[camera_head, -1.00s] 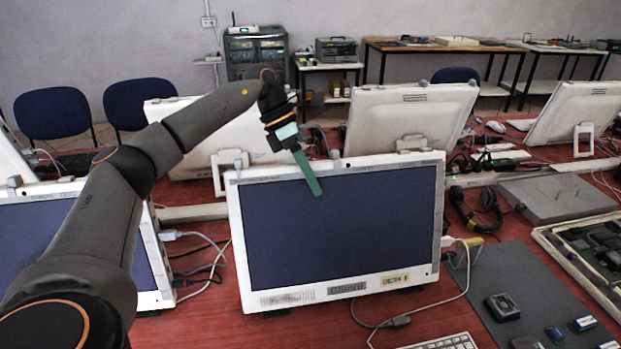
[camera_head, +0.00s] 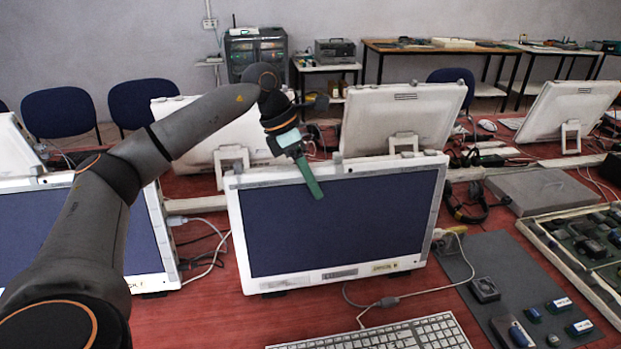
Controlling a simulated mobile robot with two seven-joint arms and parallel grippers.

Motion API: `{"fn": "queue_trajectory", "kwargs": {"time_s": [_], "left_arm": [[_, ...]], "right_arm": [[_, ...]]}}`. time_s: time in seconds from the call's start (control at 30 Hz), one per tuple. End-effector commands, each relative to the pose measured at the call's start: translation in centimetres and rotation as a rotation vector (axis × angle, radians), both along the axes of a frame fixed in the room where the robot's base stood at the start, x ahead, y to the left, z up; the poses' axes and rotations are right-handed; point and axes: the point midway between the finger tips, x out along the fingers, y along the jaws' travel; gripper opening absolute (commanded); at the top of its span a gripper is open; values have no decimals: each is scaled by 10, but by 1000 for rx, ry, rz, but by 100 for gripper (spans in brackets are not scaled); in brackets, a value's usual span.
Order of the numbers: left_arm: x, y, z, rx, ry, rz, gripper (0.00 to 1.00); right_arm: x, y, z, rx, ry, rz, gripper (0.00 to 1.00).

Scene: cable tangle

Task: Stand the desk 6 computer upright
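The desk 6 computer (camera_head: 340,222) is a white-framed all-in-one with a dark screen, in the middle of the head view. It stands on the red desk with its screen facing me and seems to lean back somewhat. The small label on its lower right frame is hard to read now. My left gripper (camera_head: 310,180) reaches in from the left over its top edge. A green finger hangs in front of the upper screen; I cannot tell whether it touches. A second finger is not clearly seen. The computer's stand is hidden. My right gripper is out of view.
Another computer (camera_head: 85,238) stands close on the left, with white cables between. A keyboard (camera_head: 385,335) lies in front. A grey mat (camera_head: 500,262) with small parts, headphones (camera_head: 463,207) and an open tray (camera_head: 560,255) are on the right. More computers (camera_head: 400,118) stand behind.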

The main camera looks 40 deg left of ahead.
Motion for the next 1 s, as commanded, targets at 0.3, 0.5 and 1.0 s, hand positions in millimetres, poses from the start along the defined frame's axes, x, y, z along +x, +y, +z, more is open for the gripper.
{"fn": "queue_trajectory", "kwargs": {"time_s": [0.3,0.5,1.0], "left_arm": [[-6,-9,-3,-13,25,-13,0],[-6,-9,-3,-12,24,-14,69],[-4,-6,-1,-10,13,-8,80]], "right_arm": [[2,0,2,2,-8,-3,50],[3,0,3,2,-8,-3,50],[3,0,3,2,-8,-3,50]]}}
